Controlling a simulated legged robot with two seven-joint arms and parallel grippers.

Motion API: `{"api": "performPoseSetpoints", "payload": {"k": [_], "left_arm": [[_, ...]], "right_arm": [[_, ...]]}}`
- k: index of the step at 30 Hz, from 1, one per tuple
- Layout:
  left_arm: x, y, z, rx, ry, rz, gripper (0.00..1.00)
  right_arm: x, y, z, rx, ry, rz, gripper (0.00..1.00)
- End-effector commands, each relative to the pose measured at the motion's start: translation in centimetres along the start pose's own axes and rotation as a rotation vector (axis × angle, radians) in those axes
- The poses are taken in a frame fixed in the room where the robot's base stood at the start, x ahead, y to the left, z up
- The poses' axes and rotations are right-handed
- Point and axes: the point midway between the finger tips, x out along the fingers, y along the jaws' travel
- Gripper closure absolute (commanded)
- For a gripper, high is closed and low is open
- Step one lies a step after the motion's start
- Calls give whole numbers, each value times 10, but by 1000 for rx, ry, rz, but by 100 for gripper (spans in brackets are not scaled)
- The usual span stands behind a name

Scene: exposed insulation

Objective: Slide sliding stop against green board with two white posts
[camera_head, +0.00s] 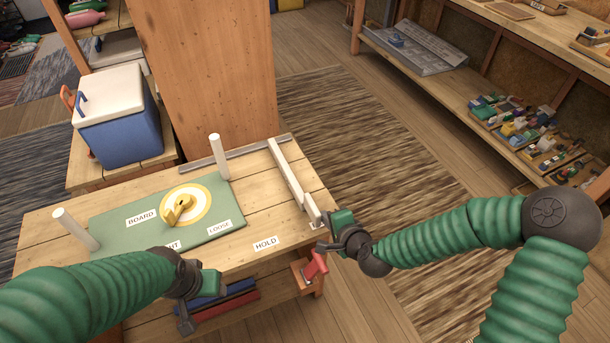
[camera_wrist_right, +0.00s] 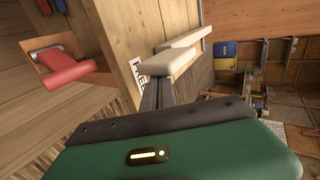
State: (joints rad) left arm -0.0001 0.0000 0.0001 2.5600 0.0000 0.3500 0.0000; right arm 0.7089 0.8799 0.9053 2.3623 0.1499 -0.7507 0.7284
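The green board (camera_head: 130,232) lies on a wooden bench with a yellow knob (camera_head: 178,210) on a round dial. One white post (camera_head: 219,157) stands at its far right corner, another (camera_head: 76,230) at its left. The sliding stop, a long white bar (camera_head: 285,172) with a short white end piece (camera_head: 311,209), is right of the board, with a wide gap between. My right gripper (camera_head: 324,228) is at the stop's near end; its wrist view shows the white stop (camera_wrist_right: 182,50) just beyond a dark finger. My left gripper (camera_head: 197,302) is at the bench's front edge, apart from the stop. Neither grip is clear.
A grey rail (camera_head: 247,148) runs along the bench's back. A HOLD label (camera_head: 265,243) marks bare wood between board and stop. A red handle (camera_head: 314,266) sticks out below the front right corner. A blue cooler (camera_head: 122,128) and tall wooden panel (camera_head: 212,70) stand behind.

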Motion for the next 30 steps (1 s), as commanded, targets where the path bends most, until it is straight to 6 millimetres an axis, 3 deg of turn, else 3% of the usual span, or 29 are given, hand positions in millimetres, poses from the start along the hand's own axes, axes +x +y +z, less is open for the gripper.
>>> {"api": "performPoseSetpoints", "payload": {"k": [8,30], "left_arm": [[0,0,0,0,0,0,47],[-3,0,-1,0,0,0,47]], "right_arm": [[0,0,6,-1,-4,1,100],[0,0,58,-2,-4,0,100]]}}
